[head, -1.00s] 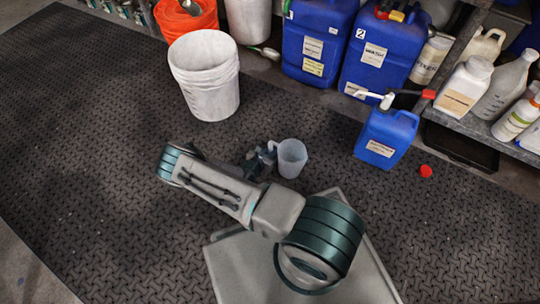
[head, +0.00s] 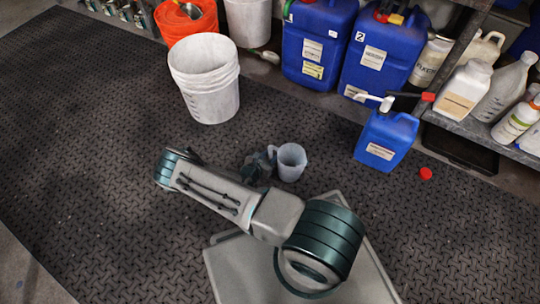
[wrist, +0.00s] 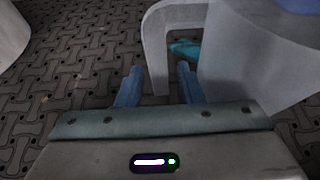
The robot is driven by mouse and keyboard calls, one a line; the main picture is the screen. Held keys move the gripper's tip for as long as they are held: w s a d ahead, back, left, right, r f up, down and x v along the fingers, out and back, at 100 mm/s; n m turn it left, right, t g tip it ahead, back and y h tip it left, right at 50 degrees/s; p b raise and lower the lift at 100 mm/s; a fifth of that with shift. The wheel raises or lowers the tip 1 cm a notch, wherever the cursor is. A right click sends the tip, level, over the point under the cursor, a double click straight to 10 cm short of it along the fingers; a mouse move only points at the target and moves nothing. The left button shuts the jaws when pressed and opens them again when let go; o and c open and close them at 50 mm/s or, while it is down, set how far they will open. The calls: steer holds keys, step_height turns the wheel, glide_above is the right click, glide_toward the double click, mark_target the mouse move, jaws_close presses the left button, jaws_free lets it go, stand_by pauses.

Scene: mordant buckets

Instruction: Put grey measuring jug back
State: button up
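The grey measuring jug (head: 291,163) is a small translucent cup with a handle on its left side. It appears to stand upright on the dark mat, in front of my arm. In the wrist view the jug's body (wrist: 255,60) fills the upper right, and its handle (wrist: 155,55) comes down at the centre. My gripper (wrist: 157,85) is open, with one blue finger on each side of the handle's upright part. Gaps show beside the handle, so the fingers do not look closed on it. In the head view my gripper (head: 262,164) is just left of the jug, partly hidden by my arm.
A small blue jerrycan (head: 383,140) and a red cap (head: 426,173) are to the right. Large blue canisters (head: 315,45) line the back. A shelf (head: 480,128) with bottles is at right. The left mat is clear.

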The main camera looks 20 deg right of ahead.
steer(key=p+v, duration=0.3)
steer(key=v, duration=0.7)
steer(key=shift+s+a+p, duration=0.25)
steer(key=shift+a+p, duration=0.05)
steer(key=shift+r, duration=0.1)
step_height(320, 180, up, 49)
steer(key=m+g+y+p, duration=0.2)
steer(key=m+g+p, duration=0.6)
steer(key=m+p, duration=0.9)
steer(key=s+r+m+t+y+p, duration=0.1)
steer(key=s+r+m+y+p, duration=0.2)
steer(key=r, duration=1)
steer(key=s+r+m+t+y+p, duration=0.1)
steer(key=s+r+m+y+p, duration=0.1)
steer(key=s+r+p, duration=0.6)
steer(key=s+r+m+t+y+p, duration=0.1)
steer(key=s+r+m+y+p, duration=0.2)
steer(key=r, duration=1.7)
steer(key=s+p, duration=0.3)
steer(key=p, duration=0.2)
steer(key=shift+s+a+m+y, duration=0.2)
steer(key=shift+m+y, duration=0.1)
steer(key=shift+m, duration=0.1)
